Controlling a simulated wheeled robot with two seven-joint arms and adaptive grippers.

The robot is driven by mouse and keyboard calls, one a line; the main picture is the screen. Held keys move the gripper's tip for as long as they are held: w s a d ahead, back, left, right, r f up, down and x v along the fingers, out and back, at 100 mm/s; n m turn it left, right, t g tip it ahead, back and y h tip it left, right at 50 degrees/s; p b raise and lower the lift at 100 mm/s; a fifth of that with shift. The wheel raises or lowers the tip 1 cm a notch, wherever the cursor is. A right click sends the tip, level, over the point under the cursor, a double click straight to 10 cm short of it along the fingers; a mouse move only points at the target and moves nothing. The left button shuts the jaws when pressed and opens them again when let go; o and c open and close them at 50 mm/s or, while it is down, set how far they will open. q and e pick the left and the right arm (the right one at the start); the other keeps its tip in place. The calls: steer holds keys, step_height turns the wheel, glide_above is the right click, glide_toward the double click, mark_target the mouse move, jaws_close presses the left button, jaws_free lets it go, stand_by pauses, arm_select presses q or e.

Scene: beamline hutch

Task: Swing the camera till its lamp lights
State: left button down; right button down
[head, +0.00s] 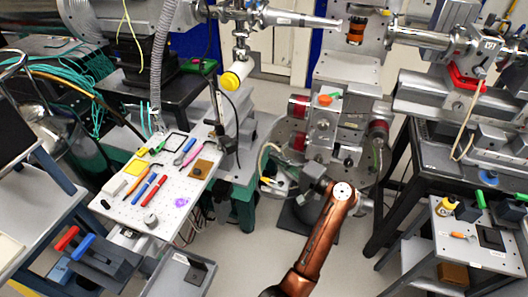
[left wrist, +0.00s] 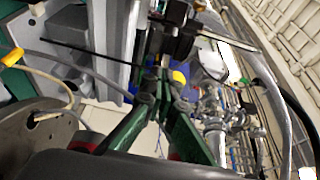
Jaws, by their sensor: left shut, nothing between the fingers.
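I cannot single out the camera or its lamp with certainty. A pale cylinder with a yellow end (head: 231,79) sits by a thin post above the white perforated board; I cannot tell whether it is the camera. My left gripper (head: 314,175) is at the end of the copper-coloured arm, low in front of the grey central equipment (head: 322,128) with an orange lever. In the left wrist view its dark green fingers (left wrist: 163,80) come together, shut and empty. A yellow spot (left wrist: 180,77) shows beyond them. My right gripper is in neither view.
The white perforated board (head: 125,208) on the left carries several hand tools. A small table (head: 478,252) with bottles and tools stands at right. A yellow-ended cable (head: 265,181) hangs left of my gripper.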

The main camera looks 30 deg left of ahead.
mark_target(229, 144)
arm_select(q)
steer(key=s+a, duration=0.2)
steer(key=a, duration=0.9)
steer(key=shift+s, duration=0.35)
steer(key=shift+a, duration=0.1)
